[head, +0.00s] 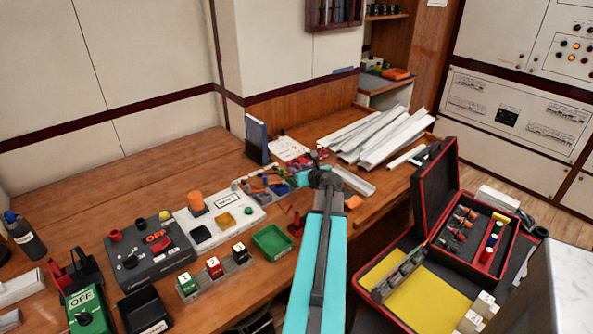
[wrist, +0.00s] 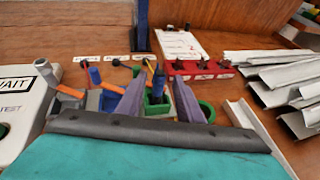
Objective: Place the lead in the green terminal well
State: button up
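In the wrist view a blue lead (wrist: 158,84) stands upright between the two grey-purple fingers of my gripper (wrist: 159,78). The fingers are apart, with a gap seen on each side of the lead. The lead's lower end is at a green square well (wrist: 156,103); the dark pad in front hides part of the well, so I cannot tell how deep the lead sits. In the head view my gripper (head: 318,160) is over the far part of the bench, and my arm hides its fingertips.
Other leads with orange parts (wrist: 70,91) lie left of the fingers. White channels (head: 375,135) fill the bench's right; a grey OFF box (head: 140,262) stands left.

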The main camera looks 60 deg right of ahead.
jog(key=v, duration=0.9)
jog(key=shift+b, duration=0.35)
dwell(0.6)
